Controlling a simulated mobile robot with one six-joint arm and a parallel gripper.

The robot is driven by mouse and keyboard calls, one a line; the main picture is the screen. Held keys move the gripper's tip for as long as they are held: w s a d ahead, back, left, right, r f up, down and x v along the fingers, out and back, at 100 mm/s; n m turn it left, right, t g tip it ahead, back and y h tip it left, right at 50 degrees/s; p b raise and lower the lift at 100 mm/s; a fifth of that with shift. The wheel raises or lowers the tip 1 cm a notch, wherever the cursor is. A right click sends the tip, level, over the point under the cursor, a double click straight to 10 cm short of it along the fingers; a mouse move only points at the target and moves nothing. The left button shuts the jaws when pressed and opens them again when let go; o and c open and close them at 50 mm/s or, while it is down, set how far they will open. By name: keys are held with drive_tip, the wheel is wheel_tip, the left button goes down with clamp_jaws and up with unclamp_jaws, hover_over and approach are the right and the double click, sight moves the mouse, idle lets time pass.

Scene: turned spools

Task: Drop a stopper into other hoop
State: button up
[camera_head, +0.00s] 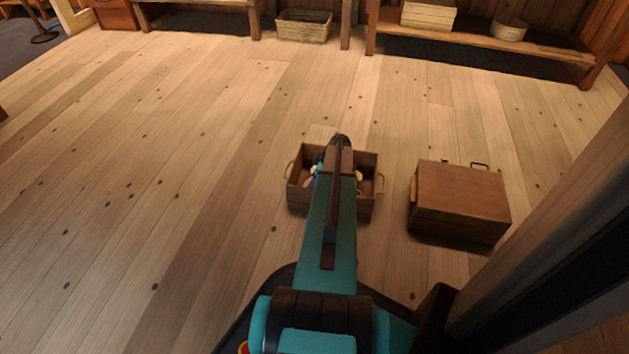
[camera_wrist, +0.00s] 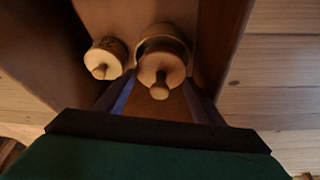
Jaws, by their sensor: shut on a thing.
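In the wrist view, a pale turned wooden stopper (camera_wrist: 163,68) with a small round knob is between the two fingers of my gripper (camera_wrist: 160,82), which is shut on it. A pale hoop (camera_wrist: 176,41) shows partly behind this stopper; I cannot tell whether the stopper is above it or inside it. A second knobbed stopper (camera_wrist: 103,58) is to the left, apart from the held one; a hoop around it cannot be made out. In the head view, my arm reaches over an open wooden box (camera_head: 297,196) and hides the gripper and much of the box's inside.
A closed wooden chest (camera_head: 461,196) with a handle stands right of the open box. Bare plank floor (camera_head: 150,180) lies to the left. A dark upright post runs along the right. Wooden benches and a basket (camera_head: 303,27) stand at the back.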

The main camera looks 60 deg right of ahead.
drive_tip(key=shift+f, duration=0.65)
drive_tip(key=shift+c, duration=0.2)
idle(1.2)
drive_tip(key=o, duration=1.2)
drive_tip(key=shift+o, duration=0.3)
drive_tip(key=o, duration=0.3)
drive_tip(key=shift+a, duration=0.1)
drive_tip(key=shift+r+p, duration=0.45)
drive_tip(key=shift+r, duration=0.5)
drive_tip(key=shift+r+p, duration=1.85)
drive_tip(key=shift+r, duration=1.45)
